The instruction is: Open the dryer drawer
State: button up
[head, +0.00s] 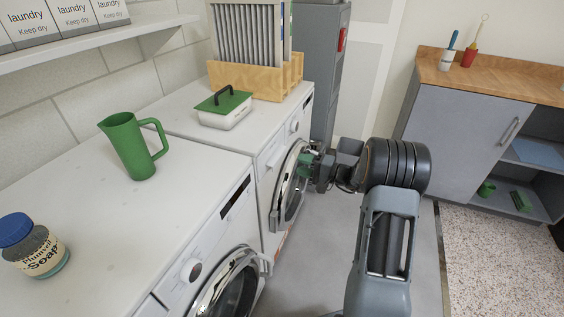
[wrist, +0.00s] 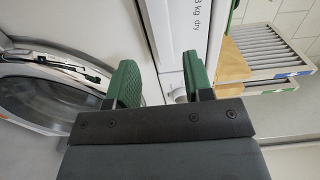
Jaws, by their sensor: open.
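The far white machine, apparently the dryer (head: 240,140), stands beside a similar nearer machine, with its round glass door (head: 290,185) facing right. My gripper (head: 307,162) is in front of the dryer's front face, near the upper edge of the round door. In the wrist view, its two green fingers (wrist: 160,80) are apart with nothing seen held between them. A white front panel (wrist: 185,25) with "kg dry" lettering lies beyond the fingers, and the round door (wrist: 45,95) is at left. I cannot make out the drawer's handle or whether the fingers touch the front.
On the machine tops are a green pitcher (head: 132,147), a soap jar (head: 35,248), a green-lidded box (head: 224,108) and a wooden crate (head: 292,75) of filters. A grey cabinet (head: 462,140) with a wooden top stands at right. Open floor (head: 490,250) lies before it.

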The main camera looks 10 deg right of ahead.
aim_at(280, 160)
jog(key=x, duration=0.8)
jog(key=shift+d, duration=0.1)
jog(key=shift+s+f, duration=0.1)
grip_shut()
